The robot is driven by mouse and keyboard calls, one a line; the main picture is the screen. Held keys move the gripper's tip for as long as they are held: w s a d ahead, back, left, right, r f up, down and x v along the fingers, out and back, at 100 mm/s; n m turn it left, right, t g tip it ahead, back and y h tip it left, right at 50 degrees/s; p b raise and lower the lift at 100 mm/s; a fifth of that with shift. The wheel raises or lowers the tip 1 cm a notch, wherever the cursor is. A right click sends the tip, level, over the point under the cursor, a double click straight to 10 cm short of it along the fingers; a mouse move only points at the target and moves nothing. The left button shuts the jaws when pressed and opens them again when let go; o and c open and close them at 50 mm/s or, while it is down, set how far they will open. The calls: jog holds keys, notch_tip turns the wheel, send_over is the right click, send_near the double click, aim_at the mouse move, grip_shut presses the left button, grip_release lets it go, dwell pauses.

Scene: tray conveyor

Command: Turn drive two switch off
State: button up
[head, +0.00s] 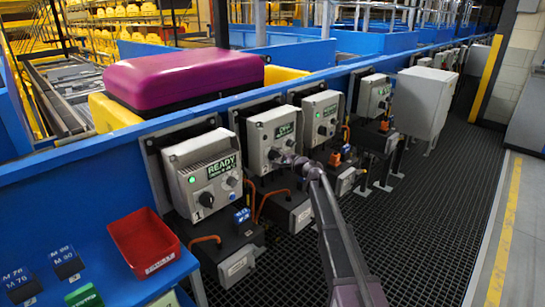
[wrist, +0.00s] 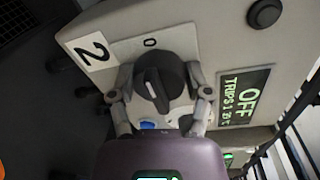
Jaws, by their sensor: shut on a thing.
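The drive two box (head: 257,131) is a light grey control box, second from the left in the row. It shows the label 2 (wrist: 94,50) in the wrist view. Its display (wrist: 245,97) reads OFF, with smaller text about trips below. The black rotary switch (wrist: 160,78) has a 0 mark (wrist: 150,42) beside it. My gripper (wrist: 158,82) is shut on the switch, one finger on each side. In the head view my gripper (head: 290,161) reaches the front of the box and hides most of the switch.
The drive one box (head: 205,170), with a READY display, stands just left. More boxes (head: 320,115) continue to the right. A red bin (head: 145,240) sits on the blue bench at front left. A dark grated floor (head: 430,200) lies open at the right.

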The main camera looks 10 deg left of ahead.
jog(key=shift+d, duration=0.25)
jog(key=o, duration=1.2)
jog(key=shift+c, duration=0.2)
jog(key=shift+a, duration=0.1)
